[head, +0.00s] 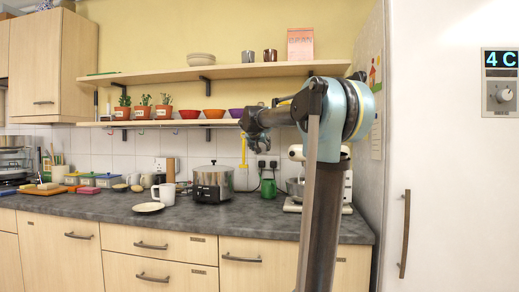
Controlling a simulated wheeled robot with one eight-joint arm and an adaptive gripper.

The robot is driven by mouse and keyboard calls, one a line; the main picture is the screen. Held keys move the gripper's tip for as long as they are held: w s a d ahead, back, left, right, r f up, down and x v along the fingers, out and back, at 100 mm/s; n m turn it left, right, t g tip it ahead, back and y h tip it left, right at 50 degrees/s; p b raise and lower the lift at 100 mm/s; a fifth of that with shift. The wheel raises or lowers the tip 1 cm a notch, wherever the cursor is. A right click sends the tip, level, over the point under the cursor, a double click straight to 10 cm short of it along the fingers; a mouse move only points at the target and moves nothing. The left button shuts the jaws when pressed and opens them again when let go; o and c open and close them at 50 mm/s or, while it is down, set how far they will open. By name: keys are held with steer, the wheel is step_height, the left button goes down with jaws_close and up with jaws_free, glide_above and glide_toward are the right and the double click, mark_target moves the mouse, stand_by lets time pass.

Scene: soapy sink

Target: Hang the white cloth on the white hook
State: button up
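My arm rises at the right of the head view, and my gripper (254,138) is in front of the right part of the lower shelf, above the counter. Its dark fingers are small and partly seen end-on, so I cannot tell whether they are open or shut. I make out no cloth in or near it. I cannot pick out a white cloth anywhere in view. Several small hooks hang under the lower shelf (190,123), too small for me to tell which is white. A yellow long-handled item (243,152) hangs below the shelf close to my gripper.
Potted plants and bowls stand on the lower shelf. A fridge (450,190) borders the right.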

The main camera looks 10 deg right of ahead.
steer(key=shift+w+d+f, duration=0.1)
steer(key=shift+w+d, duration=0.2)
steer(key=shift+w, duration=0.6)
steer(key=shift+w+d+f, duration=0.1)
steer(key=shift+w+d, duration=0.2)
steer(key=shift+w, duration=0.55)
steer(key=shift+w+d+f, duration=0.15)
steer(key=shift+w+f, duration=0.2)
steer(key=shift+w, duration=0.2)
steer(key=shift+w, duration=0.1)
steer(key=shift+w+d+f+t+h, duration=0.25)
steer(key=shift+w+t, duration=0.25)
steer(key=shift+t, duration=0.25)
steer(key=shift+w+d+f+t+h, duration=0.1)
steer(key=shift+w+f+t+h, duration=0.25)
steer(key=shift+w+t, duration=0.35)
steer(key=shift+w+d+f+t+h, duration=0.2)
steer(key=shift+w+f+t, duration=0.15)
steer(key=shift+t, duration=0.5)
steer(key=o, duration=1.1)
